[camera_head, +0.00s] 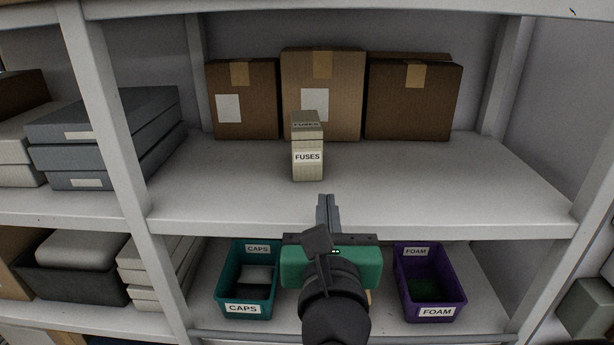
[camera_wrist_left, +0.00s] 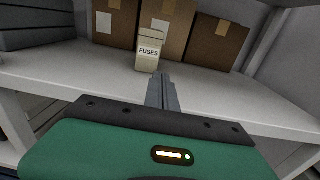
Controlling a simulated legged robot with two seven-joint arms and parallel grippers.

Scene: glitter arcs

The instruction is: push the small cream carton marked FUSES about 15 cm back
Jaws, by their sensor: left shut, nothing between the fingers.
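The small cream carton marked FUSES (camera_head: 307,168) stands upright on the upper shelf (camera_head: 420,190), its label facing me. It also shows in the left wrist view (camera_wrist_left: 149,58). My left gripper (camera_head: 327,202) is shut and empty, with its fingertips at the front part of the shelf, just in front of and slightly right of the carton. In the left wrist view the fingers (camera_wrist_left: 161,80) point toward the carton's lower part. In the head view a gap shows between fingertips and carton. My right gripper is not in view.
Three brown boxes stand at the back: left (camera_head: 242,100), middle (camera_head: 335,95) and right (camera_head: 412,100). A teal CAPS bin (camera_head: 248,308) and a purple FOAM bin (camera_head: 437,312) sit on the shelf below. Shelf posts (camera_head: 115,140) flank the bay.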

